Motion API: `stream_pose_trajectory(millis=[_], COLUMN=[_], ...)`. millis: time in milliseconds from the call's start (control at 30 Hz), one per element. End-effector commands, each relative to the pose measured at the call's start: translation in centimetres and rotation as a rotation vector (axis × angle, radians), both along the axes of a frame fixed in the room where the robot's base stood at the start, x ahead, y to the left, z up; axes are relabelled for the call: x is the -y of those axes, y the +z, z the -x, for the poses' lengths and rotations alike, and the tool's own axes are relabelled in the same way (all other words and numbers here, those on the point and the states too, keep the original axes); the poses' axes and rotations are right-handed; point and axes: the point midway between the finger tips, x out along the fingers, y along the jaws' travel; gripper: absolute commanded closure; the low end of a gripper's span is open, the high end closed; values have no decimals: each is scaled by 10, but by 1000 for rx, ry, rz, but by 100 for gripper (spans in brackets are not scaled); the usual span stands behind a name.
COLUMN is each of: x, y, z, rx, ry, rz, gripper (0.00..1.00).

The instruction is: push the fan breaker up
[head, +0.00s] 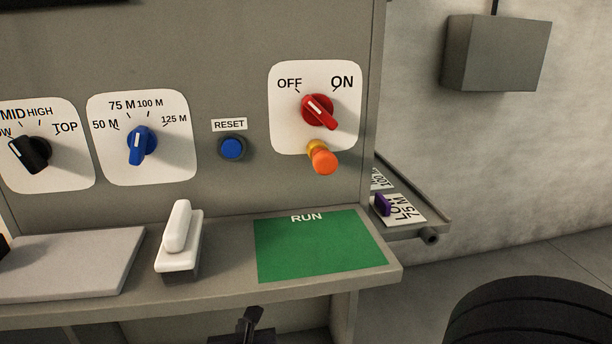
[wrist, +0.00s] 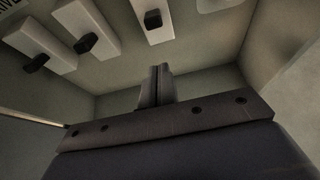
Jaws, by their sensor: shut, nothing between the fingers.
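In the wrist view, several white plates with black switch levers sit on a grey panel. One lever (wrist: 153,19) is at the top centre, another (wrist: 86,43) is left of it, and a third (wrist: 35,63) is farther left. Only a cropped bit of lettering shows at the top left corner, so I cannot tell which is the fan breaker. My gripper (wrist: 156,84) is shut and empty, its fingers together below the top-centre lever in the picture and apart from it. The head view does not show these breakers.
In the head view, a shelf (head: 205,295) carries a green RUN mat (head: 320,248) and a white-handled block (head: 178,240). Above are dials, a blue RESET button (head: 232,148) and a red OFF/ON knob (head: 319,111). Side walls flank the recess in the wrist view.

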Motion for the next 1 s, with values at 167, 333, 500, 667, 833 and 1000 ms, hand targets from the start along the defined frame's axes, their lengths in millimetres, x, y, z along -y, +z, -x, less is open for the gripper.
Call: stream_pose_trajectory(millis=[167, 333, 500, 667, 833, 1000], x=[-5, -11, -9, -8, -7, -8], y=[-25, -46, -57, -65, -72, -80], z=[-27, -53, -61, -68, -74, -80], rx=[-2, -1, 57, 116, 180, 245], ry=[-4, -3, -13, -22, -25, -23], rz=[2, 3, -1, -8, -19, -35], gripper=[100, 100, 100, 100, 100, 100])
